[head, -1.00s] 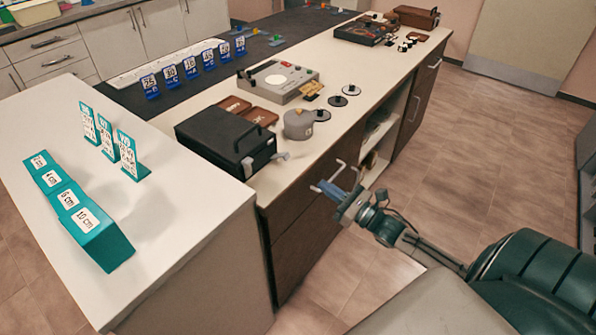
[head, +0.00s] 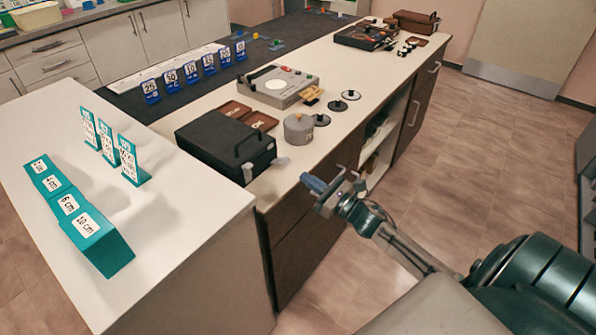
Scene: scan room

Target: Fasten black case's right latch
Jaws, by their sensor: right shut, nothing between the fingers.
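The black case (head: 222,139) lies on the white counter with its lid down and its dark handle (head: 249,146) at the front. A pale latch tab, the right latch (head: 281,162), sticks out from the case's right front corner. Another pale tab (head: 248,172) shows on the front, left of the handle; too small to tell if it is fastened. My right gripper (head: 314,185) has blue fingertips, shut and empty. It is in front of the counter's edge, right of the case and apart from the right latch. My left gripper is not in view.
A grey round pot (head: 298,129) stands close to the case's right. Brown trays (head: 250,115) and a grey device (head: 280,86) lie behind it. Teal size blocks (head: 96,239) and stands (head: 128,160) sit on the left counter. Drawer handles (head: 417,113) project from the counter front.

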